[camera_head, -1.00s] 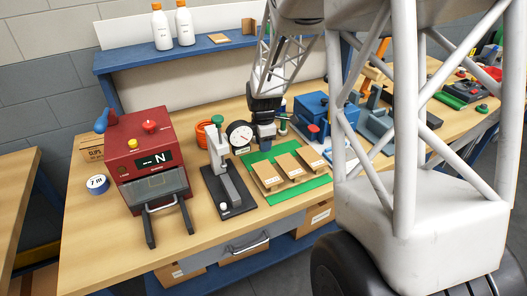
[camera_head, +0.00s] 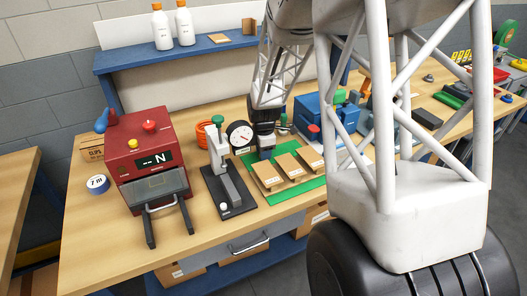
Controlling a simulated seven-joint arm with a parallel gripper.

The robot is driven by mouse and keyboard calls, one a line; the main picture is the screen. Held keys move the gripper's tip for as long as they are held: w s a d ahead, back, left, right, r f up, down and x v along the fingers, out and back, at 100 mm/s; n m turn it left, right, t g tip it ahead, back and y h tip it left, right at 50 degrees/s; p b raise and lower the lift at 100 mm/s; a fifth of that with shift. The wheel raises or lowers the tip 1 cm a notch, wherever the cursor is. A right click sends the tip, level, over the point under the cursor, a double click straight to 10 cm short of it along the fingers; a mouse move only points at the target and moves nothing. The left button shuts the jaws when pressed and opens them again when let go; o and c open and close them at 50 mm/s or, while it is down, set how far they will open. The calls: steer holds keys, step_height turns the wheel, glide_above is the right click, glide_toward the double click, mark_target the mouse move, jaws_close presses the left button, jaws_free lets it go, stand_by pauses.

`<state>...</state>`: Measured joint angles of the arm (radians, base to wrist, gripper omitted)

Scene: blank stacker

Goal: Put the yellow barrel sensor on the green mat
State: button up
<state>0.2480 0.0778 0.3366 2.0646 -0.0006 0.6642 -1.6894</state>
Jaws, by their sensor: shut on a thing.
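The green mat (camera_head: 304,188) lies on the wooden bench, with several small cardboard stands in a row on it. My gripper (camera_head: 265,155) points down over the back left part of the mat, behind the leftmost stand (camera_head: 267,176). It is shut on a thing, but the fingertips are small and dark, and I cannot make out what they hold. I cannot pick out the yellow barrel sensor in this view. Whether the held thing touches the mat is hard to tell.
A dial gauge (camera_head: 240,135) and a lever press with a green knob (camera_head: 219,150) stand close left of my gripper. A red tester (camera_head: 147,157) is farther left. A blue machine (camera_head: 312,112) stands right of it.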

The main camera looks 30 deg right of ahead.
steer(key=o, duration=1)
step_height(320, 180, up, 12)
steer(key=shift+r, duration=0.1)
steer(key=shift+r, duration=0.1)
stand_by(0.9)
